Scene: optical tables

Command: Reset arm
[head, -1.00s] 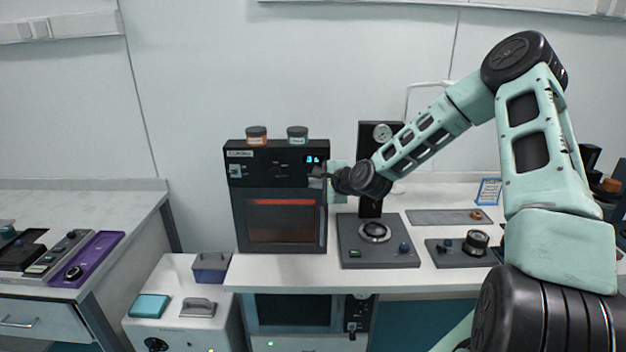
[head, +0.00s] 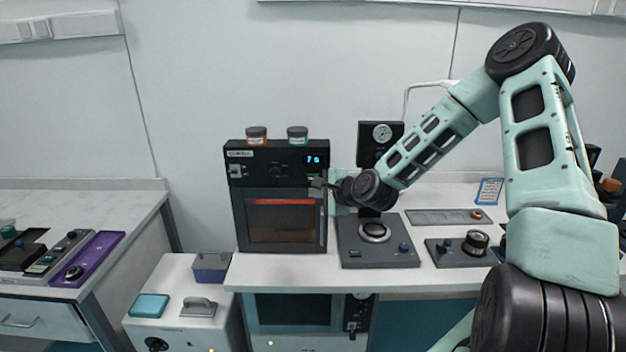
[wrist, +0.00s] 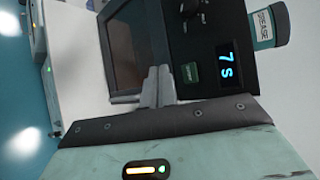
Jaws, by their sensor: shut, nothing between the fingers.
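My arm reaches in from the right in the head view. My gripper (head: 320,186) is at the right front of the black curing oven (head: 238,215), just below its lit blue display (head: 313,160). In the wrist view my gripper (wrist: 158,75) is shut with its grey fingers together and nothing between them. I cannot tell from the pictures whether the fingertips touch the oven.
Two jars, orange-brown (head: 257,136) and teal (head: 297,136), stand on the oven. A grey device with a round stage (head: 350,250) stands right of it. A purple bin (head: 211,272) and teal block (head: 149,306) sit on the white cabinet at lower left.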

